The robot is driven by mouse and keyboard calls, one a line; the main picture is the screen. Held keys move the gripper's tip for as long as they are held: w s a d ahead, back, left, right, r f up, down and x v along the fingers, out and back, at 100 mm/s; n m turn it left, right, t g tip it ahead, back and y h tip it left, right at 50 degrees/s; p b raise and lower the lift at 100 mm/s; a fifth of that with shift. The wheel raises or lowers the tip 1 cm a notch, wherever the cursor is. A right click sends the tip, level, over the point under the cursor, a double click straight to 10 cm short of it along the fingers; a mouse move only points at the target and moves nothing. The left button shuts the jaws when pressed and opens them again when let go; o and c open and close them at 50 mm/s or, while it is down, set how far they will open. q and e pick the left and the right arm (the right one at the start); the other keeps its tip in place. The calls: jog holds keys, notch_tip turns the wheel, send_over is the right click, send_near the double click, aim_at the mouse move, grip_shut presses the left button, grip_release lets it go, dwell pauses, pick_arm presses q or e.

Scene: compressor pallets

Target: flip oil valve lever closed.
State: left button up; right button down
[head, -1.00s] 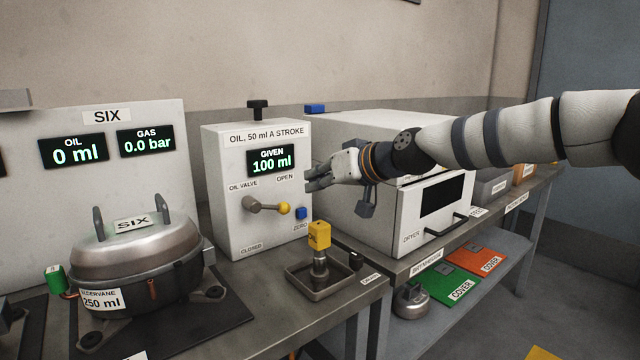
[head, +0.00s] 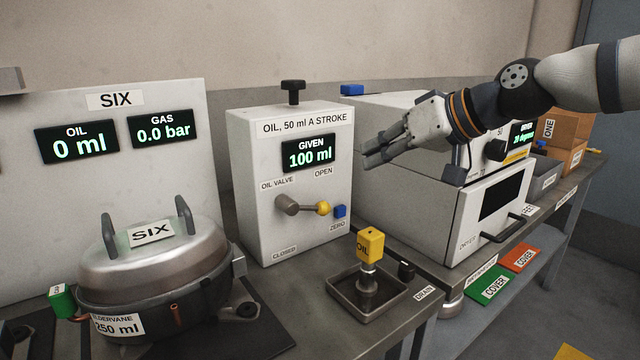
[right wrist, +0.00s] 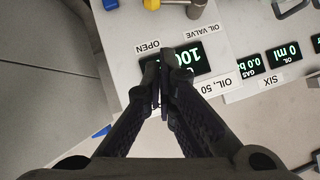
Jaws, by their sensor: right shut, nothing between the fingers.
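The oil valve lever (head: 305,208) is on the front of the white oil box (head: 255,150). It is a grey stub with a short arm ending in a yellow knob, and it points right, roughly level, between the OPEN label above and the CLOSED label below. The yellow knob also shows at the top of the right wrist view (right wrist: 152,4). My right gripper (head: 372,158) is shut and empty, above and right of the knob, near the box's right edge, apart from the lever. In the right wrist view its fingertips (right wrist: 163,62) meet in front of the display. My left gripper is not in view.
A blue ZERO button (head: 340,211) sits right beside the knob. A yellow oil fitting (head: 369,245) stands in a drain tray (head: 340,292) before the box. A dryer (head: 470,225) is at the right and a domed compressor (head: 150,260) at the left.

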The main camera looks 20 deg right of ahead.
aim_at(305, 206)
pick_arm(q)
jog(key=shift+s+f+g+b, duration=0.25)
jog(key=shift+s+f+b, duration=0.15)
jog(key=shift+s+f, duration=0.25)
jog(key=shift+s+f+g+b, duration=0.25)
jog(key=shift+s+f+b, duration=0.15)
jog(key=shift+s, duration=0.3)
pick_arm(e)
jog(key=s+f+x, duration=0.2)
jog(key=x, duration=1)
jog(key=shift+w+a+f, duration=0.25)
jog(key=shift+w+f, duration=0.1)
jog(key=shift+f, duration=0.05)
